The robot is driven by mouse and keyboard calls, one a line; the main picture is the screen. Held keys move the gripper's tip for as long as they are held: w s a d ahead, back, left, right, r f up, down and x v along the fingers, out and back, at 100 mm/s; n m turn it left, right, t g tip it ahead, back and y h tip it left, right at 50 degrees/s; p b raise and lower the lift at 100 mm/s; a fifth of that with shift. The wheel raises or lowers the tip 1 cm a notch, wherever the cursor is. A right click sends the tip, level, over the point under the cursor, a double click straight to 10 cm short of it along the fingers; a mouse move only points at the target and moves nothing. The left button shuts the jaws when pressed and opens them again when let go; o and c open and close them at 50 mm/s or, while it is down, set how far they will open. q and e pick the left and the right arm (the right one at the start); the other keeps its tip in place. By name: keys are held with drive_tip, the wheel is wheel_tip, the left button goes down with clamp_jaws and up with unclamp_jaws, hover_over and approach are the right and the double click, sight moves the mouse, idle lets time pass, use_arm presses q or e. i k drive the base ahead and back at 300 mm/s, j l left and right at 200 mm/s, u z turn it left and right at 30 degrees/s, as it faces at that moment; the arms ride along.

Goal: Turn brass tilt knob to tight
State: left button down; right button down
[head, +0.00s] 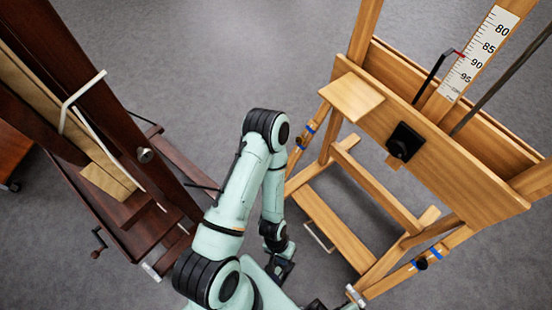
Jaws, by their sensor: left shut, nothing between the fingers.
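A small round metallic knob (145,155), brass or grey in tone, sits on the side of the dark wooden easel at the left. Its pointer or marking is too small to read. My left gripper (281,270) hangs low near the bottom middle, right of the dark easel and well apart from the knob. It is dark, small in view and shut, with nothing seen in it. My left arm's pale green links rise between the two easels and partly hide the floor. My right gripper cannot be made out.
The dark easel (110,110) has a crank handle (98,243) low at left. Grey floor (230,60) is open between them.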

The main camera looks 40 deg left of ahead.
sight(299, 140)
drive_tip(key=u, duration=1.35)
